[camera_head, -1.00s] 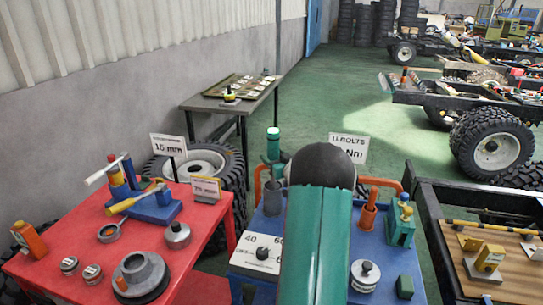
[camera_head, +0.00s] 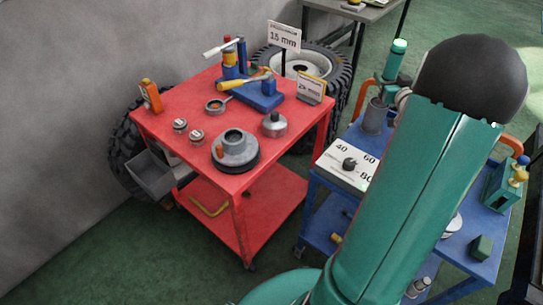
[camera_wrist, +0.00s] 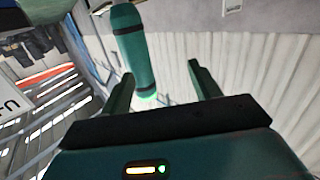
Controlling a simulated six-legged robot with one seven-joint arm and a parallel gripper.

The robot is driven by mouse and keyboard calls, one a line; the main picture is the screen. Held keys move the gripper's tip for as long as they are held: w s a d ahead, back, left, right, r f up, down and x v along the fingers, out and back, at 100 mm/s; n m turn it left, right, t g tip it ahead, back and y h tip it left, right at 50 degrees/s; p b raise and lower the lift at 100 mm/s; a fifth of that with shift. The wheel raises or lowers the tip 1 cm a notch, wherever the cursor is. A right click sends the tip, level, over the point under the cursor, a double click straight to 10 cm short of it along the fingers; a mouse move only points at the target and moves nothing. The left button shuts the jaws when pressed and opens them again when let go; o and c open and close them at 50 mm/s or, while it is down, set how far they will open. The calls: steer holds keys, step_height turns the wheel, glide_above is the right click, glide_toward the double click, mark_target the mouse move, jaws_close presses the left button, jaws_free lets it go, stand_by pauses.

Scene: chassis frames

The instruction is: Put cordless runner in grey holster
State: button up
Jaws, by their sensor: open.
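The teal cylinder with dark bands and a bright green end, which looks like the cordless runner (camera_head: 393,65), stands upright at the back left of the blue cart (camera_head: 327,182). In the wrist view, the runner (camera_wrist: 133,48) shows beyond my open gripper (camera_wrist: 161,70), nearer the left finger, its glowing end toward me. Nothing is held. My gripper is hidden in the head view. A grey cup (camera_head: 375,117), possibly the holster, stands on the blue cart in front of the runner. A grey open bin (camera_head: 151,178) hangs at the red cart's left side; I cannot tell which is the holster.
The red cart (camera_head: 175,95) carries a blue vise (camera_head: 262,95), tins and a round grey part (camera_head: 235,148). A wall is at left.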

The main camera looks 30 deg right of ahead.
steer(key=w+a+r+g, duration=0.1)
steer(key=w+a+r, duration=0.15)
steer(key=a, duration=0.35)
steer(key=w+a+r+g, duration=0.1)
steer(key=w+a+r, duration=0.1)
steer(key=a+r, duration=0.35)
steer(key=s+a+g+y, duration=0.1)
steer(key=s+a+g, duration=0.2)
steer(key=a, duration=1.2)
steer(key=s+a+f+n+g+y, duration=0.2)
steer(key=s+a, duration=0.6)
steer(key=a, duration=0.4)
steer(key=s+a+f+n+g+y, duration=0.2)
steer(key=s+a+y, duration=0.2)
steer(key=s+a, duration=0.5)
steer(key=a, duration=0.3)
steer(key=shift+s+g, duration=0.3)
steer(key=shift+g, duration=0.1)
steer(key=shift+d, duration=0.1)
